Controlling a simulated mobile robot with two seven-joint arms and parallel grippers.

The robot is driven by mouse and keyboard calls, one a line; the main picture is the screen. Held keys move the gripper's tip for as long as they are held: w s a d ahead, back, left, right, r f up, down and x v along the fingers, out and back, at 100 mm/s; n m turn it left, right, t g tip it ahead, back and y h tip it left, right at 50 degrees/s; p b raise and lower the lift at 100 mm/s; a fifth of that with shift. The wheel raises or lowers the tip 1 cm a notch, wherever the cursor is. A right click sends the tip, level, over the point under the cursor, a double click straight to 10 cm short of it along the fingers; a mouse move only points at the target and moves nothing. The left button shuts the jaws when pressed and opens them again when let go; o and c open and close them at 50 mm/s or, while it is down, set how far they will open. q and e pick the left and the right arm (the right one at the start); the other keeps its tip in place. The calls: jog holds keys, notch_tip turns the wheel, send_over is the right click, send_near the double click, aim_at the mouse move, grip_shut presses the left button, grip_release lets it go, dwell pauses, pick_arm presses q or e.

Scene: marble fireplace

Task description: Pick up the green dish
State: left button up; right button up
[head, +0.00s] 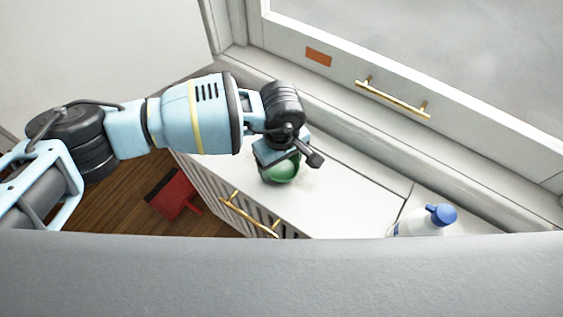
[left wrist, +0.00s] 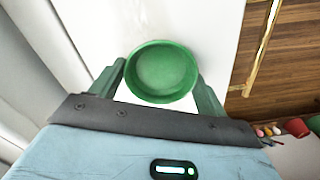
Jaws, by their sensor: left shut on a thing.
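The green dish (head: 283,172) is a small round bowl at the white counter, partly hidden by my left gripper (head: 283,163) in the head view. In the left wrist view the dish (left wrist: 161,70) sits between the two fingers of my left gripper (left wrist: 160,84), one on each side, and I look into its empty inside. The left gripper is shut on it. I cannot tell whether the dish touches the counter or is just above it. My right gripper is in neither view.
The white counter (head: 345,200) is mostly clear around the dish. A white bottle with a blue cap (head: 425,219) stands at the right. A window frame with a gold handle (head: 392,97) runs behind. A red object (head: 172,194) lies on the wooden floor at the left.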

aim_at(280, 170)
pick_arm(q)
jog(key=shift+r, duration=0.7)
jog(key=shift+s+a+r, duration=0.15)
jog(key=shift+s+r, duration=0.05)
jog(key=shift+r, duration=0.8)
jog(key=s+a, duration=0.3)
jog(key=s, duration=0.4)
jog(key=s+a+r, duration=0.1)
jog(key=s+a, duration=0.2)
jog(key=s, duration=0.4)
jog(key=shift+s+r+b, duration=0.15)
jog(key=shift+r+b, duration=0.05)
jog(key=shift+b, duration=0.25)
jog(key=shift+a, duration=0.1)
jog(key=w+a+r+m, duration=0.6)
jog(key=w+a+r, duration=0.5)
jog(key=w+a, duration=0.3)
jog(key=shift+w+a+r+m, duration=0.15)
jog(key=shift+w+a+m, duration=0.1)
jog(key=shift+a+m, duration=0.15)
jog(key=shift+d, duration=0.1)
